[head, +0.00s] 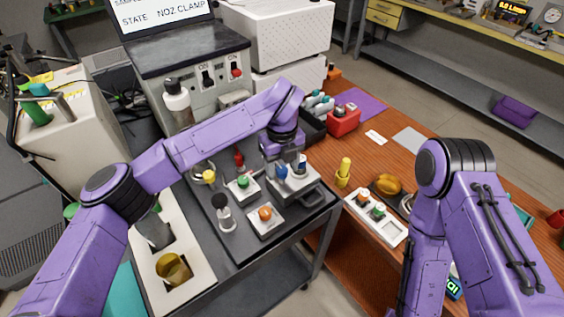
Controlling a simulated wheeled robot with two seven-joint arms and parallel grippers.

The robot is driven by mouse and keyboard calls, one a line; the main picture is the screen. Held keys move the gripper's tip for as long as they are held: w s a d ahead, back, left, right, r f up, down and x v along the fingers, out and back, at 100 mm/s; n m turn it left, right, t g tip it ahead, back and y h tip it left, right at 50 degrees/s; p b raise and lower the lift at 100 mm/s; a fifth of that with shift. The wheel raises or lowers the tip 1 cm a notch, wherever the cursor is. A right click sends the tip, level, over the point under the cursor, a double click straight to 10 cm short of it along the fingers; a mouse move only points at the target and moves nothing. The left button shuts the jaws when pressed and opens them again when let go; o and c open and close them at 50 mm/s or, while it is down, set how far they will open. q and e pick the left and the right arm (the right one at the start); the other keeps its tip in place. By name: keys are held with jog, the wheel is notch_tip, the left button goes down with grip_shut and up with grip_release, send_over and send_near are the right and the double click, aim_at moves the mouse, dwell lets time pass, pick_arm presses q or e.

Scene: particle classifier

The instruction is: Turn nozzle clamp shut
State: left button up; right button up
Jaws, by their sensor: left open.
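My left gripper (290,172) points down over the right part of the grey cart, at a small white unit (292,190) with a blue knob (281,173). Its jaws are open; they are small in the picture, and I cannot tell whether they touch the unit. The screen (160,12) at the top left reads "STATE NOZ.CLAMP". I cannot tell for sure which part is the nozzle clamp; the unit under my gripper is partly hidden by it. My right arm shows at the right, but its gripper is not in view.
Near the unit stand a green knob (243,182), an orange knob (265,213) and a black-topped fitting (223,209). A grey instrument (200,75) with switches stands behind. The wooden table (400,160) at the right holds a yellow bottle (344,170) and a white tray (385,228).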

pick_arm(q)
jog(key=shift+f, duration=0.15)
jog(key=shift+c, duration=0.2)
jog(key=c, duration=1)
